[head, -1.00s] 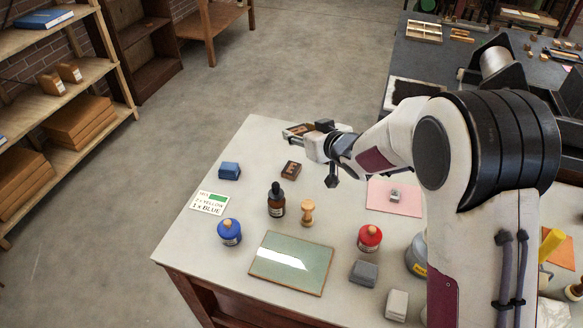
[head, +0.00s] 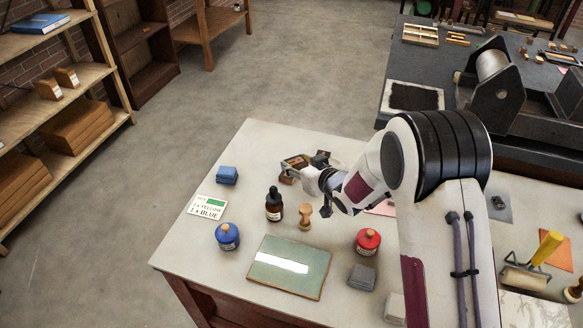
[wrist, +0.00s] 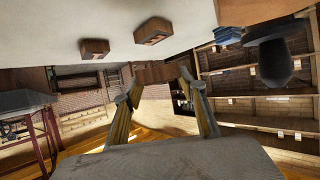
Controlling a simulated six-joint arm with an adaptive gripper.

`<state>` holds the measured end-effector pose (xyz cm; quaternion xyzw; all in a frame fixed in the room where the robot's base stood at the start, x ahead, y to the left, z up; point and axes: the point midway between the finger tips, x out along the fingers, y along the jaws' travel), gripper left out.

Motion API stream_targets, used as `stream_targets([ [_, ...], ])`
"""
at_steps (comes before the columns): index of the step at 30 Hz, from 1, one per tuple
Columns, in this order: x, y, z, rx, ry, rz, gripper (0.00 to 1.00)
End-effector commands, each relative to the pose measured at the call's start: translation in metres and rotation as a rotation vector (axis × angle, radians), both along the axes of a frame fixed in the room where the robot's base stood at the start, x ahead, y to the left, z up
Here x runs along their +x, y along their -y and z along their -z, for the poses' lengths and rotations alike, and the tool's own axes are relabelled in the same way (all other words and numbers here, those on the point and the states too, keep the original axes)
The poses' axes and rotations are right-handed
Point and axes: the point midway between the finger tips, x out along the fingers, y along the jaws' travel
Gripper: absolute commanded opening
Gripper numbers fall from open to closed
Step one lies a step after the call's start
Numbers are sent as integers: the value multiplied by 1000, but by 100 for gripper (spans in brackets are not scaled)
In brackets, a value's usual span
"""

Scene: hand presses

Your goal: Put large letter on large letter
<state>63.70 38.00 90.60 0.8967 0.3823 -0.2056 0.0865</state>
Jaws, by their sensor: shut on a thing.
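A small brown wooden block (head: 296,161) is held at the tip of my gripper (head: 303,168) in the head view. In the wrist view my gripper (wrist: 155,80) is shut on this block (wrist: 160,73). A second wooden block with a dark marked face (wrist: 155,30) rests on the white table. In the head view it is mostly hidden below and beside the held block. A third wooden block (wrist: 95,48) stands a little to its left in the wrist view. I cannot read the letters or compare their sizes.
A blue block (head: 227,175), a dark dropper bottle (head: 274,204), a wooden-handled stamp (head: 305,217), and blue (head: 228,236) and red (head: 367,241) jars stand nearby. A glass plate (head: 290,267) lies in front.

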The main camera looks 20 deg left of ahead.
Motion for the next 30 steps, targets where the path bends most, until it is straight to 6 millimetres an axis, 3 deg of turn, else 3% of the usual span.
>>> stream_targets([
  [10,0,0,42,0,0,0,21],
  [30,10,-11,40,1,2,-1,21],
])
